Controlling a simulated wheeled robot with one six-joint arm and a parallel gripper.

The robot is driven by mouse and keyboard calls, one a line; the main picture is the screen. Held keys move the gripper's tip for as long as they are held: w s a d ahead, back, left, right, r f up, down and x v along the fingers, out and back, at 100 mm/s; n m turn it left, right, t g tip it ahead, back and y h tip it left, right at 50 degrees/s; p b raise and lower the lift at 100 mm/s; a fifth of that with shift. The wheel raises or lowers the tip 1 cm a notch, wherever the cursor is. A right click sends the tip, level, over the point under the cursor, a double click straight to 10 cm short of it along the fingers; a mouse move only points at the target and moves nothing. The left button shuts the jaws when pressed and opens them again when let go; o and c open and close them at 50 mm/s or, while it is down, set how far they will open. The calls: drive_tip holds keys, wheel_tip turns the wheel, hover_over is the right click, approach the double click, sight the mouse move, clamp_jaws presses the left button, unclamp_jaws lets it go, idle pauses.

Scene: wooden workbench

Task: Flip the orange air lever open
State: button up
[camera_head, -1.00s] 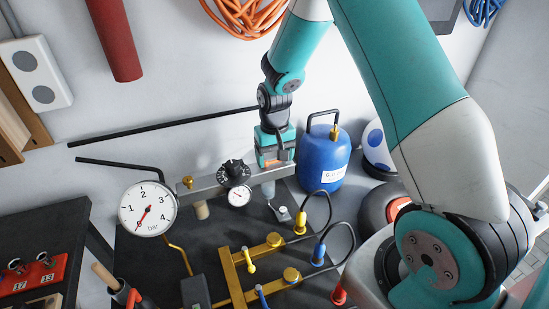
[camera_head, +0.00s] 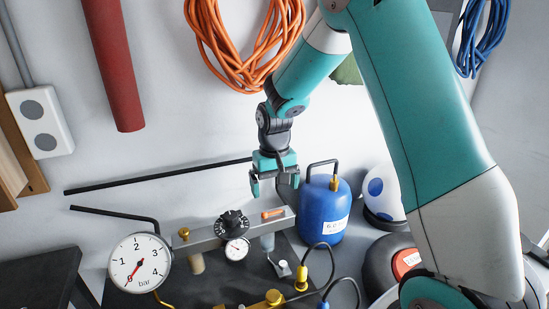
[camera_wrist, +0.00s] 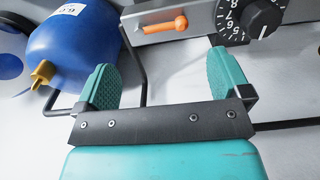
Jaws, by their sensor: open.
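The orange air lever (camera_head: 273,213) sits on the front face of a grey metal bar (camera_head: 207,240), near its right end. It lies nearly level along the bar. In the wrist view the lever (camera_wrist: 167,26) shows a round knob at one end, just beyond my fingers. My gripper (camera_head: 274,194) is open and empty, just above the bar and the lever. Its two teal fingers also show in the wrist view (camera_wrist: 165,75), spread apart with nothing between them. They appear clear of the lever.
A black numbered dial (camera_head: 232,224) is left of the lever, with a small gauge below it. A large pressure gauge (camera_head: 139,263) stands further left. A blue gas bottle (camera_head: 324,212) stands close on the right. A black rod (camera_head: 150,177) runs behind.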

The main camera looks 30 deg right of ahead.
wheel_tip(320, 180, up, 10)
drive_tip(key=b, duration=0.1)
drive_tip(key=shift+r, duration=0.2)
idle(0.3)
drive_tip(key=s+a+n+y, duration=0.2)
drive_tip(key=s+a+n, duration=0.2)
drive_tip(key=s+a, duration=0.5)
drive_tip(key=s+a+n+y+b, duration=0.1)
drive_tip(key=s+a+n+y, duration=0.1)
drive_tip(key=s+a+n, duration=0.3)
drive_tip(key=s+a, duration=0.4)
drive_tip(key=s, duration=0.7)
drive_tip(key=shift+s+a, duration=0.15)
drive_tip(key=shift+s, duration=0.05)
drive_tip(key=shift+r, duration=0.1)
